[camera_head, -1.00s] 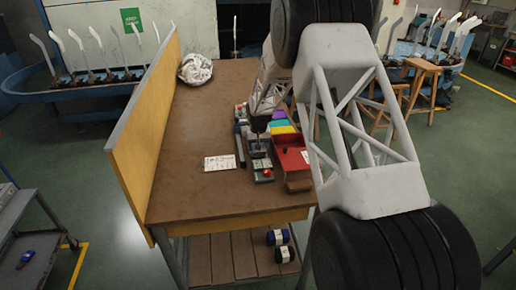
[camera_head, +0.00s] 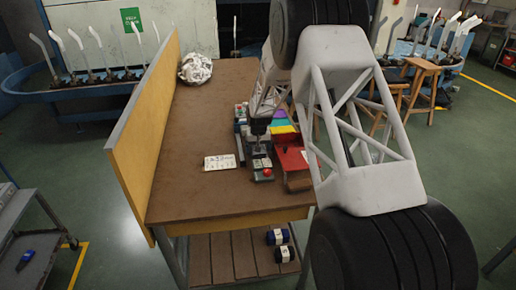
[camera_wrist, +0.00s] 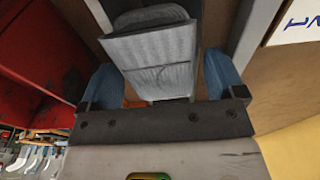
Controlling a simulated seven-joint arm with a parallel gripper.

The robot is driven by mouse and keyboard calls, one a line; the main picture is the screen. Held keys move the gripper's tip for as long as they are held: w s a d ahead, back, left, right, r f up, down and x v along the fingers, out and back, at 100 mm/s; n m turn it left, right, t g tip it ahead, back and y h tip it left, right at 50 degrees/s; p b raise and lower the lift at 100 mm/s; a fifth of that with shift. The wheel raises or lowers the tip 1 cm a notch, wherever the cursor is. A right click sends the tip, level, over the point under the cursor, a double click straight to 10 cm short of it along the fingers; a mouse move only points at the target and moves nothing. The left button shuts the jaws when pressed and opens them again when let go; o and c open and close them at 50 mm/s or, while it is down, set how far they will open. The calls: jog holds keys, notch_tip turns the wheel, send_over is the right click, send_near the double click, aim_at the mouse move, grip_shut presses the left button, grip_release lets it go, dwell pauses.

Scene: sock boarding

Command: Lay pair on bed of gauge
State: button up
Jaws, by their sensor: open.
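A pair of grey socks (camera_wrist: 160,62), folded flat, lies between the two blue fingers in the wrist view, with a gap on each side. My gripper (camera_wrist: 163,82) is open around it. The pair's underside is hidden, so I cannot tell how it rests on what is below. In the head view my gripper (camera_head: 258,138) points down over the gauge (camera_head: 262,163), a small dark and grey device with a red button at its near end. My gripper hides part of the gauge bed, and the pair is too small to make out there.
A red box (camera_head: 292,160) stands close to the right of the gauge, with coloured strips (camera_head: 283,124) behind it. A white printed card (camera_head: 219,162) lies to the left. A white bundle (camera_head: 195,69) sits at the back left by the yellow partition (camera_head: 150,130). The table's left half is mostly clear.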

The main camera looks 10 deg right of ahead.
jog(key=shift+r, duration=0.1)
notch_tip(320, 180, up, 12)
jog(key=s, duration=0.1)
jog(key=shift+s, duration=0.2)
dwell(0.4)
jog(key=shift+s+r, duration=0.1)
dwell(0.5)
